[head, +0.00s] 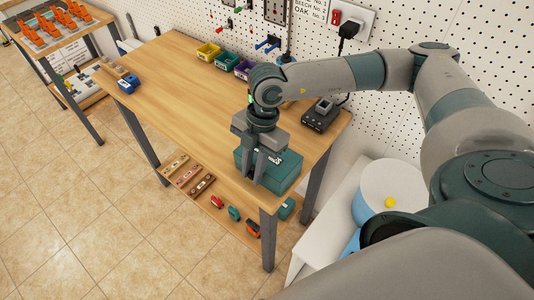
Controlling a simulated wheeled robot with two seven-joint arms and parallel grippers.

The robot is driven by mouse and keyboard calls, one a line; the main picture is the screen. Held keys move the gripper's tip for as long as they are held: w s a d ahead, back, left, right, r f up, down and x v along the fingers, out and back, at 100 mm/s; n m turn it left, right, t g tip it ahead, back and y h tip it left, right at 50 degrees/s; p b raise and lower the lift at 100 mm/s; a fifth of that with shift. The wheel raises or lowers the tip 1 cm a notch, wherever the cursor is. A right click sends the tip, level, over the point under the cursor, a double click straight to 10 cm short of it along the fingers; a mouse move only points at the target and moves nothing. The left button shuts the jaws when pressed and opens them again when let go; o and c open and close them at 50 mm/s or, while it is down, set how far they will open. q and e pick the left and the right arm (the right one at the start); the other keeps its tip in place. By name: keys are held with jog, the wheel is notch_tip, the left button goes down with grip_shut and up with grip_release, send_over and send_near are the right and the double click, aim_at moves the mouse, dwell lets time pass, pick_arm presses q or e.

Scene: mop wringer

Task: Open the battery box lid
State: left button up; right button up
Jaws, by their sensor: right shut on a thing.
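The battery box, a teal box (287,180), stands on the right end of the wooden workbench, near its front edge. My right gripper (256,178) points down at the front left side of the box, with its fingers over the box's front edge. It is shut on the lid at that edge. The lid looks down on the box; the fingers hide part of the edge, so I cannot tell whether there is a small gap. My left gripper is not in view.
A black charger (320,115) stands behind the box. Yellow, green and purple bins (226,60) line the bench's back by the pegboard. A blue tool (128,84) lies at the left end. The bench middle is clear. A lower shelf (190,178) holds small items.

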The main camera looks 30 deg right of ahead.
jog(key=shift+w+f, duration=0.3)
jog(key=shift+w, duration=0.25)
jog(key=shift+s+r, duration=0.25)
jog(key=shift+r, duration=0.05)
jog(key=shift+c, duration=0.5)
jog(key=shift+s+d+r, duration=0.1)
jog(key=shift+s+d, duration=0.05)
jog(key=shift+s, duration=0.05)
jog(key=shift+w, duration=0.2)
pick_arm(q)
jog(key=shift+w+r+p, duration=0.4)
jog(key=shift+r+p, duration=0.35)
jog(key=shift+p, duration=0.2)
pick_arm(e)
jog(key=shift+w+d+r, duration=0.1)
jog(key=shift+d+r, duration=0.25)
jog(key=shift+r, duration=0.3)
jog(key=shift+w+d+r, duration=0.1)
jog(key=shift+d+r, duration=0.25)
jog(key=shift+r, duration=0.3)
jog(key=shift+r, duration=0.1)
